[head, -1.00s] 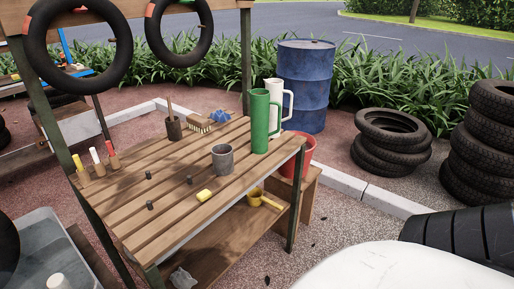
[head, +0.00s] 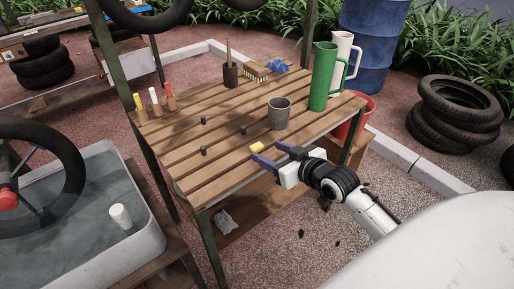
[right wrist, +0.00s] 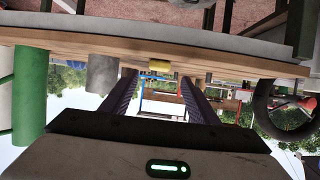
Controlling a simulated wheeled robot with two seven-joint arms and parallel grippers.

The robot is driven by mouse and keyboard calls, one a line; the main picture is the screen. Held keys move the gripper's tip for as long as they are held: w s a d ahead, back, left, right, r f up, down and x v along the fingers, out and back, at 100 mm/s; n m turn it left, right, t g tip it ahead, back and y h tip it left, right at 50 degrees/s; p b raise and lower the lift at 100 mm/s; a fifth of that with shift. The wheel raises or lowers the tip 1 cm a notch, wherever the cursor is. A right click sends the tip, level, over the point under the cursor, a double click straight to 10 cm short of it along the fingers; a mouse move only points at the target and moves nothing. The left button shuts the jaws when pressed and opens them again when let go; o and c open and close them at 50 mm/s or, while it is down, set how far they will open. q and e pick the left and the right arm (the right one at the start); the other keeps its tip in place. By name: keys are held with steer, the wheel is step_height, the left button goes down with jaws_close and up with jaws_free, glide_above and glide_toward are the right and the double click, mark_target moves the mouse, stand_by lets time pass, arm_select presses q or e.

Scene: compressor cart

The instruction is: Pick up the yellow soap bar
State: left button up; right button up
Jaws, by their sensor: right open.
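The yellow soap bar (head: 257,147) lies on the slatted wooden table (head: 195,160) near its front edge. In the right wrist view, which is upside down, the soap bar (right wrist: 160,65) shows between the finger lines, against the table edge. My right gripper (head: 266,151) is open and empty at the table's front edge, its two dark purple fingers pointing at the soap. The soap is just beyond the fingertips, roughly centred between them; I cannot tell whether they touch it. The fingers (right wrist: 158,78) also show in the right wrist view. My left gripper is not in view.
A grey cup (head: 279,113) and a green pitcher (head: 324,77) stand right of the soap. Small dark pegs (head: 243,131) stick up to its left. A brush (head: 257,71) and a pot (head: 231,75) are at the back. A water tub (head: 90,205) is at left.

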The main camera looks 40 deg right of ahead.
mark_target(258, 147)
steer(key=x, duration=0.5)
steer(key=shift+w+d+f, duration=0.1)
steer(key=shift+w+f, duration=0.05)
steer(key=shift+w, duration=0.15)
steer(key=c, duration=1.1)
